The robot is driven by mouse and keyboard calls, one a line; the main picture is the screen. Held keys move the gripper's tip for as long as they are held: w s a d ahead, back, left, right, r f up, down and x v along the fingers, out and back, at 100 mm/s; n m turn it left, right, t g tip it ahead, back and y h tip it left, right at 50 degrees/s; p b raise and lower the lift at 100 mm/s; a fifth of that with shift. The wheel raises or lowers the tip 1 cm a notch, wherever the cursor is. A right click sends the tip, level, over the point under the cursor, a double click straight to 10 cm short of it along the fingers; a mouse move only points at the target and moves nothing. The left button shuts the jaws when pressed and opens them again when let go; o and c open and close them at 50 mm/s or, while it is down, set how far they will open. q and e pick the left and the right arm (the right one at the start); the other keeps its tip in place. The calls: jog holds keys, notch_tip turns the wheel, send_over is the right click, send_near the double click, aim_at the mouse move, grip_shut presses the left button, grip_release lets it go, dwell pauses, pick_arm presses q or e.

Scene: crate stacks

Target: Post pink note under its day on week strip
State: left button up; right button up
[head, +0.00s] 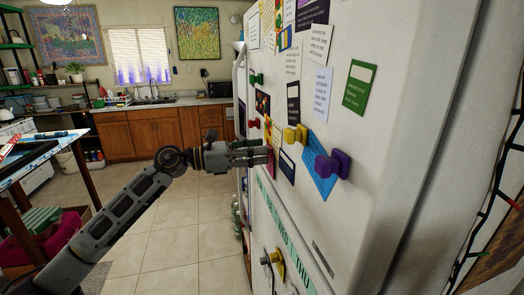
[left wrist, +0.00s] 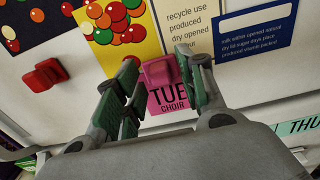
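The pink note (left wrist: 168,100), reading "TUE" and "CHOIR", is on the fridge front under a pink magnet (left wrist: 158,72). Its lower part is partly hidden by my gripper. My left gripper (left wrist: 160,66) has one finger on each side of the magnet, and both appear to touch it. In the head view my left gripper (head: 268,154) reaches in from the left to the fridge door. My right gripper is out of view.
A yellow magnet (head: 296,134), a purple magnet (head: 332,164) on a blue sheet (head: 318,184), a red magnet (left wrist: 46,74) and several papers crowd the door around the note. A small yellow object (head: 279,264) is on the fridge below the strip.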

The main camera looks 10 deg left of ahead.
pick_arm(q)
jog(key=shift+c, duration=0.3)
jog(key=c, duration=0.7)
jog(key=shift+b+v, duration=1.8)
jog(key=shift+v, duration=0.75)
